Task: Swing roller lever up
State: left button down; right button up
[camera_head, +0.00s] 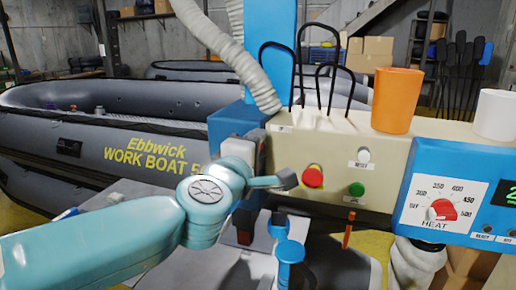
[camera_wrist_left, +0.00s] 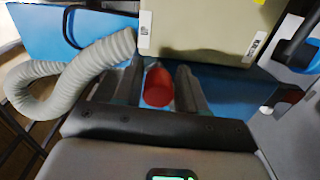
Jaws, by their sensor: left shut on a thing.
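My left arm comes in from the left in the head view, and my left gripper (camera_head: 246,220) is beside the left end of the beige machine (camera_head: 345,140). In the left wrist view, a red cylindrical grip (camera_wrist_left: 158,87) sits between the two dark fingers of my left gripper (camera_wrist_left: 160,92), which is shut on it. It looks like the handle of the roller lever. Most of the lever is hidden behind my wrist and fingers in the head view, so its angle cannot be told. My right gripper is not in view.
The machine carries a red button (camera_head: 312,176), a green button (camera_head: 356,189) and a heat dial (camera_head: 442,210). An orange cup (camera_head: 397,100) and a white cup (camera_head: 495,115) stand on top. A grey hose (camera_head: 225,50) hangs close to the gripper. A grey boat (camera_head: 110,130) lies behind.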

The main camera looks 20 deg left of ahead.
pick_arm(q)
jog(key=c, duration=0.8)
grip_release()
jog(key=shift+a+r, duration=0.3)
jog(key=shift+r, duration=0.1)
jog(key=shift+f, duration=0.1)
jog(key=shift+s, duration=0.1)
jog(key=shift+f, duration=0.1)
jog(key=s, duration=1.6)
jog(key=shift+s+a+p, duration=0.15)
jog(key=shift+a+p, duration=0.1)
jog(key=shift+p, duration=0.1)
jog(key=shift+s+f, duration=0.1)
